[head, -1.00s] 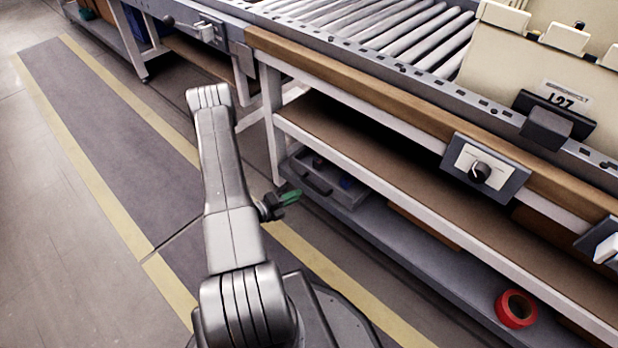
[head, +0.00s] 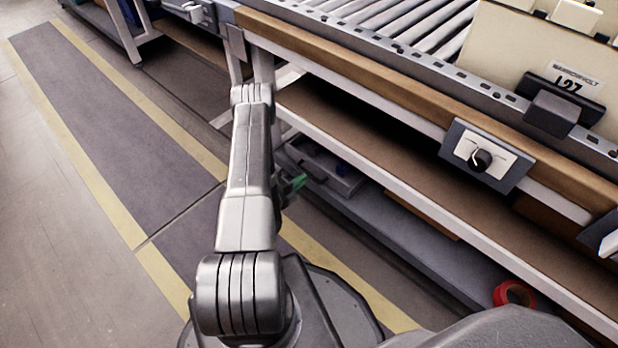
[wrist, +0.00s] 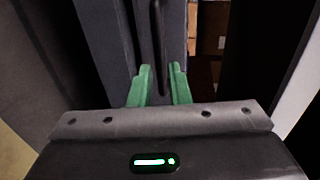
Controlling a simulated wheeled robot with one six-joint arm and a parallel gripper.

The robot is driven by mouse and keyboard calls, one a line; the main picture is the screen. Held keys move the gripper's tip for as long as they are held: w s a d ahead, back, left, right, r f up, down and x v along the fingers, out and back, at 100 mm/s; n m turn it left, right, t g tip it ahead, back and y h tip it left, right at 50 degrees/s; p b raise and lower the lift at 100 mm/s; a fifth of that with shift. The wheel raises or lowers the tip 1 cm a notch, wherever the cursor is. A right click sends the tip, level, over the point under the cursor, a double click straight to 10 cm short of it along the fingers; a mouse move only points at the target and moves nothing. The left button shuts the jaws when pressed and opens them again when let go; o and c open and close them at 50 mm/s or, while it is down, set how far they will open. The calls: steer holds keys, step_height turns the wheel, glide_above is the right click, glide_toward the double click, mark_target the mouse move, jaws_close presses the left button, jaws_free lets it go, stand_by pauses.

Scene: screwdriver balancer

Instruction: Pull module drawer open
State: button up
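The module drawer (head: 340,178) is a grey open-topped box on the lower shelf under the conveyor bench, with a dark handle on its front. In the wrist view the grey drawer front (wrist: 112,50) fills the upper middle, and its dark handle (wrist: 157,40) runs upright in the picture. My gripper (head: 296,182) has green fingers and is close to the drawer front. In the wrist view the fingers (wrist: 160,84) stand apart, with the handle's lower part in line with the gap; I see no clear contact. My arm partly hides the gripper in the head view.
A red tape roll (head: 513,293) lies on the lower shelf at the right. A grey knob panel (head: 485,157) is fixed to the bench edge. The marked floor lane (head: 110,130) at the left is clear.

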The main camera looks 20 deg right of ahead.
mark_target(309, 174)
steer(key=b+x, duration=0.1)
steer(key=x, duration=0.4)
jaws_close()
